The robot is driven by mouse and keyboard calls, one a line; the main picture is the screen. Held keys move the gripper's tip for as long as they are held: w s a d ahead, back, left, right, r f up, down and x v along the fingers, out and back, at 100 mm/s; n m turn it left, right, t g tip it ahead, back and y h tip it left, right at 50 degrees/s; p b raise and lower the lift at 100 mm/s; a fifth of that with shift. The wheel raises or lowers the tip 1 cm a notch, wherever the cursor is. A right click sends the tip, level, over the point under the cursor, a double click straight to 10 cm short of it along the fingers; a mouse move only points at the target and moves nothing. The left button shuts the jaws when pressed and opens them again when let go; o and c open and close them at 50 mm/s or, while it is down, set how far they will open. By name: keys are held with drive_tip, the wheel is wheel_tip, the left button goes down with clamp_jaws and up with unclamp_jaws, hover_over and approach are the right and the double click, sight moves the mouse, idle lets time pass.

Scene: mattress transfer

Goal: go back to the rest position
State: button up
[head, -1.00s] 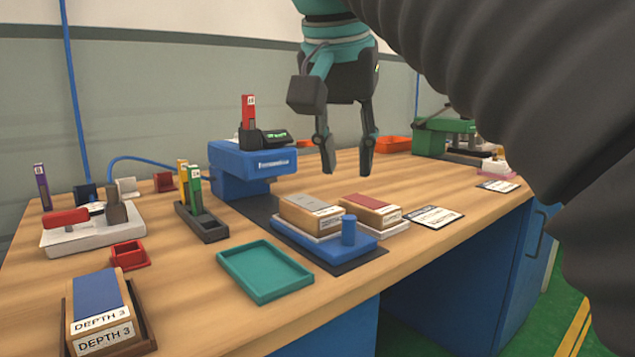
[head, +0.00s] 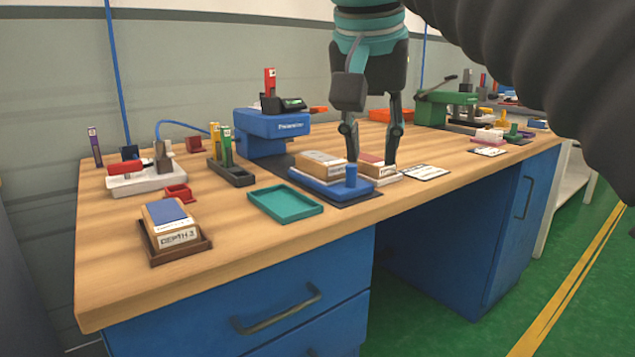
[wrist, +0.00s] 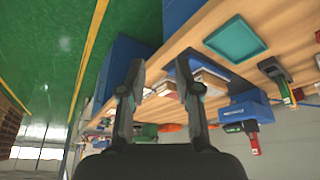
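My gripper (head: 371,160) is open and hangs with its fingers pointing down in the head view. In that picture it overlaps the tan block (head: 322,162) and the red-topped block (head: 373,170); how far it is from them is hard to tell. In the wrist view my gripper (wrist: 158,88) shows both fingers spread with nothing between them.
A wooden workbench (head: 120,290) carries a teal tray (head: 286,203), a blue Presometer-like device (head: 272,124), a wooden tray (head: 178,252) with a labelled block, and a green press (head: 437,109). Green floor (head: 450,320) is clear in front of the bench.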

drive_tip(key=s+d+f+n+p, duration=0.1)
drive_tip(key=s+d+f+p, duration=0.2)
drive_tip(key=f, duration=1)
drive_tip(key=s+d+f+n+t+y+p, duration=0.1)
drive_tip(key=s+d+f, duration=0.5)
drive_tip(key=f, duration=0.8)
drive_tip(key=shift+s+d+f+n+p, duration=0.15)
drive_tip(key=shift+s+f+n+p, duration=0.1)
drive_tip(key=shift+n+p, duration=0.6)
